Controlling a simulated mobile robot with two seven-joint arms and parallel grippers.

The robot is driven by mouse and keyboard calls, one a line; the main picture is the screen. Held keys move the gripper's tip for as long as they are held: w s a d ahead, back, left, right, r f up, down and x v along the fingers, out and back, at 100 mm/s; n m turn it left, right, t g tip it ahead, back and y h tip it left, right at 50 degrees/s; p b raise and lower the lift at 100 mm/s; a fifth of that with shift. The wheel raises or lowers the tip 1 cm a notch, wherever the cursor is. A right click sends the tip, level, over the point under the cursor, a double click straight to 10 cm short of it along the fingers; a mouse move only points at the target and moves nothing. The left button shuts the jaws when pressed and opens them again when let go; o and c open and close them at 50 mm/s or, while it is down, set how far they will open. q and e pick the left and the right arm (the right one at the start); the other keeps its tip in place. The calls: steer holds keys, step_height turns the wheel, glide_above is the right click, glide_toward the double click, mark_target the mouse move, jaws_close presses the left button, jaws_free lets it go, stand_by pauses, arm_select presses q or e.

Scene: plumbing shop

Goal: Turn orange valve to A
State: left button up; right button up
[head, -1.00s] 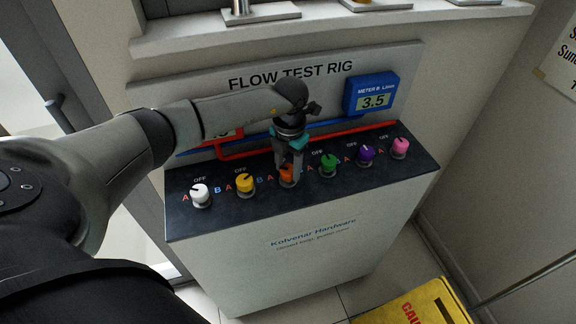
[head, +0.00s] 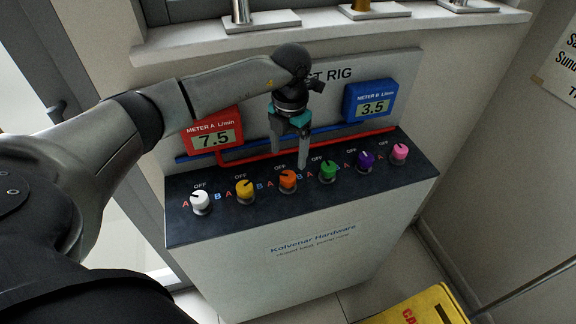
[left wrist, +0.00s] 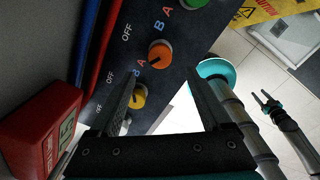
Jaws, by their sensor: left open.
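The orange valve (head: 287,179) is a round knob in the row on the black panel top. Its dark pointer mark is angled to the left, toward its A side; it also shows in the left wrist view (left wrist: 160,54). My left gripper (head: 289,162) is open and empty, just above and behind the orange valve, apart from it. Its fingers also show in the left wrist view (left wrist: 165,105). My right gripper (left wrist: 264,98) shows small in the left wrist view, at the right over the floor, its two fingers apart. Meter A (head: 214,134) reads 7.5.
Yellow (head: 244,189) and green (head: 328,170) knobs flank the orange one. White (head: 201,201), purple (head: 365,161) and pink (head: 399,152) knobs stand farther along. Meter B (head: 370,100) reads 3.5. Red and blue pipes run behind. A yellow caution sign (head: 425,308) is at lower right.

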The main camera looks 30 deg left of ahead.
arm_select(q)
step_height(320, 180, up, 8)
steer(key=shift+f, duration=0.25)
steer(key=shift+d, duration=0.1)
